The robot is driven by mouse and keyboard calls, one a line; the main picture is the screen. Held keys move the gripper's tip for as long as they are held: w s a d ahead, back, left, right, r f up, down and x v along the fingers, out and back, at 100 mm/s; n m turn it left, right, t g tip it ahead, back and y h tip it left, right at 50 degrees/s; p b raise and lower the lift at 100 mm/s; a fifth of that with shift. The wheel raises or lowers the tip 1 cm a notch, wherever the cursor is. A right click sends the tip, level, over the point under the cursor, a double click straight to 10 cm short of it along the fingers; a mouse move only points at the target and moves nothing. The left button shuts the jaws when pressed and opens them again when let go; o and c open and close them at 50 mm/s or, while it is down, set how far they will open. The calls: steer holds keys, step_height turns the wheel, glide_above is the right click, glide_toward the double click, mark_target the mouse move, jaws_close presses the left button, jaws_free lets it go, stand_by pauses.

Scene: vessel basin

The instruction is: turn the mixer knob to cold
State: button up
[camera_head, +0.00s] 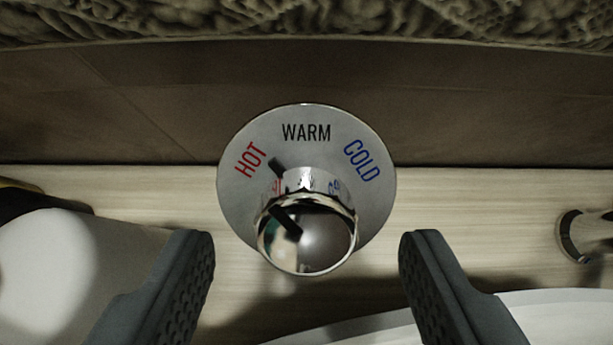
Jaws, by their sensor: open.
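The mixer knob (325,240) is a shiny chrome cylinder in the middle of the view. It stands out from a round silver dial plate (235,195) printed HOT in red at left, WARM in black at top and COLD in blue at right. A black pointer mark (286,222) on the knob slants up and left, towards HOT. My gripper (308,250) is open, with one dark ridged finger on each side of the knob. Clear gaps show between both fingers and the knob, and nothing is held.
A pale wooden counter (500,220) lies behind the fingers, below a dark tiled wall (480,110). A chrome fitting (585,235) is at the right edge. A white rounded object (45,265) is at the left, and a white basin edge (550,315) shows at bottom right.

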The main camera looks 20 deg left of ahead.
steer(key=shift+x, duration=1.05)
steer(key=c, duration=1)
